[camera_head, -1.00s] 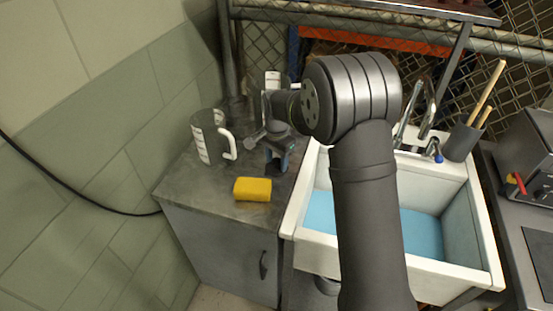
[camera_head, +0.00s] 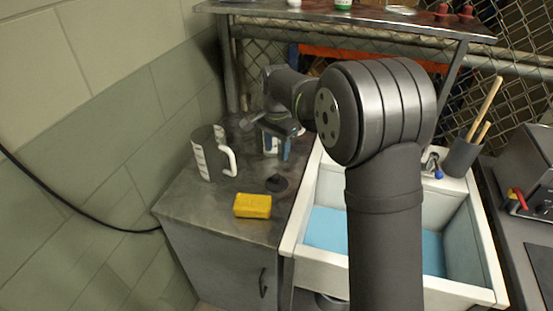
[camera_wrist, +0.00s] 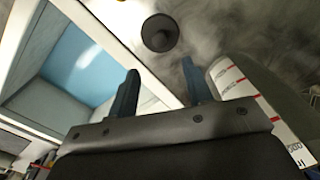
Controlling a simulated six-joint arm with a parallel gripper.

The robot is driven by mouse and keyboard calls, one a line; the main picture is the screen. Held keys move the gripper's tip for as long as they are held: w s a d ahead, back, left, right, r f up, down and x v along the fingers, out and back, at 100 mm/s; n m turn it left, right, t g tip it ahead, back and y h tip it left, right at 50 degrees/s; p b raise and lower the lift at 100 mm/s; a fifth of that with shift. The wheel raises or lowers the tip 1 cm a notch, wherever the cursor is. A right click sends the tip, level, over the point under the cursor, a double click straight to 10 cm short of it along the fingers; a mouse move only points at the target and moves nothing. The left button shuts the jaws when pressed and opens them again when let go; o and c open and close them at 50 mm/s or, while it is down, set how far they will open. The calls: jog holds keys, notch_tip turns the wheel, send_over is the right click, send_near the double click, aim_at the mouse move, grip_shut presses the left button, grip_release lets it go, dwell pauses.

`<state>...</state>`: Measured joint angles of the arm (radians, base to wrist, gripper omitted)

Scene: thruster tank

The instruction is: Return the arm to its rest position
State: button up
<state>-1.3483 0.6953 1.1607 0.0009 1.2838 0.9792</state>
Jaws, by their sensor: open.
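My gripper (camera_head: 276,148) is over the grey counter (camera_head: 185,209), to the right of the measuring jug. In the wrist view its two dark fingers (camera_wrist: 160,92) stand apart with nothing between them. My arm reaches across the head view in front of the sink and hides part of it. A small dark round thing (camera_head: 277,184) is on the counter below my gripper; it also shows in the wrist view (camera_wrist: 160,33), beyond the fingers and apart from them.
A clear measuring jug (camera_head: 211,155) with a white handle and a yellow sponge (camera_head: 253,205) stand on the counter. The white sink (camera_head: 463,288) with blue water (camera_head: 327,229) is to the right. A metal shelf (camera_head: 352,21) crosses above. A grey holder (camera_head: 459,157) has wooden sticks in it.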

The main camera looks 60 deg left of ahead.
aim_at(276, 176)
jog(key=shift+r, duration=0.4)
notch_tip(276, 176, down, 12)
jog(key=shift+r, duration=0.1)
jog(key=shift+a+r, duration=0.1)
jog(key=shift+r, duration=1.7)
jog(key=shift+f, duration=0.15)
